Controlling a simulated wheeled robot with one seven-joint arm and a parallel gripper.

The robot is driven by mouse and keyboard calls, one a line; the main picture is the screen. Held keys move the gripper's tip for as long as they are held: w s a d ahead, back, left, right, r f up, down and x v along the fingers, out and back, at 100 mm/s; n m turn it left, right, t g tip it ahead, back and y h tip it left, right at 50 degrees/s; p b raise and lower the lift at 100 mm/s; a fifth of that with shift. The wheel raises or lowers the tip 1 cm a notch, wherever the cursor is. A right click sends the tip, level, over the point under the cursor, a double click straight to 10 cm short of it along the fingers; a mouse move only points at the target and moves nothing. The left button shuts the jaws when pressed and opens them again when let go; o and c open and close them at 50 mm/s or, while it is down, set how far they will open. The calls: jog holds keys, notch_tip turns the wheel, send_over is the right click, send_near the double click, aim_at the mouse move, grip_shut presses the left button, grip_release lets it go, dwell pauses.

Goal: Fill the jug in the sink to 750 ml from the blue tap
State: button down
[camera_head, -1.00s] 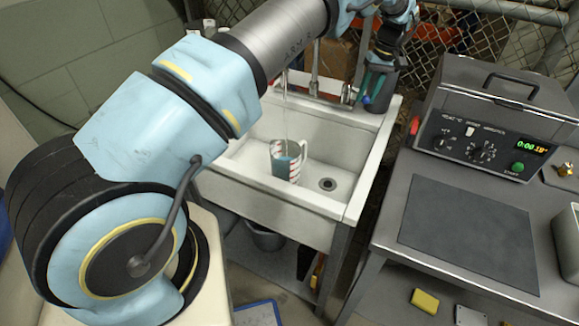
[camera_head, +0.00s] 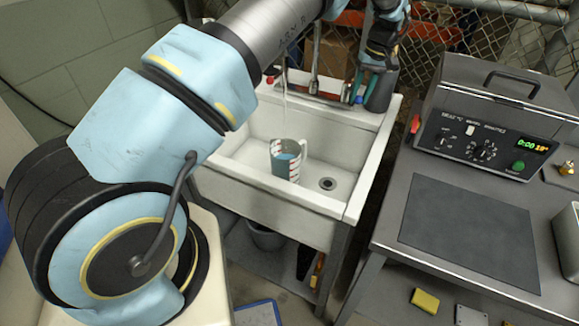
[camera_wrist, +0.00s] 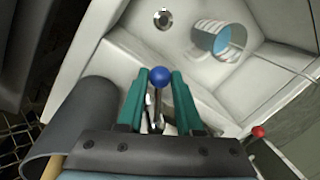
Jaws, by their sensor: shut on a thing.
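The jug (camera_head: 289,160) stands upright in the white sink (camera_head: 340,165). It is clear with red marks and holds blue-tinted water; the exact level is not readable. It also shows in the wrist view (camera_wrist: 222,40). A thin water stream (camera_head: 285,110) falls from the tap towards the jug. The blue tap's round knob (camera_wrist: 160,77) sits between the green fingertips of my gripper (camera_wrist: 158,84), which is shut on it. In the head view, my gripper (camera_head: 358,86) is at the sink's back right, by the blue knob (camera_head: 359,100).
A red knob (camera_wrist: 258,132) is on the other tap, to the right in the wrist view. The sink drain (camera_head: 328,184) lies right of the jug. A bench with a grey mat (camera_head: 465,235) and a heater bath (camera_head: 490,125) stands right of the sink.

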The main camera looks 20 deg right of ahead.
jog(key=shift+w+a, duration=0.15)
jog(key=shift+a, duration=0.8)
jog(key=shift+w, duration=0.1)
jog(key=shift+w+a, duration=0.35)
jog(key=shift+a, duration=0.3)
jog(key=shift+w+a, duration=0.35)
jog(key=shift+a, duration=0.3)
jog(key=shift+w+a, duration=0.35)
jog(key=shift+a, duration=0.3)
jog(key=s+d, duration=0.1)
jog(key=d, duration=0.1)
jog(key=s+d, duration=0.1)
jog(key=shift+d, duration=0.35)
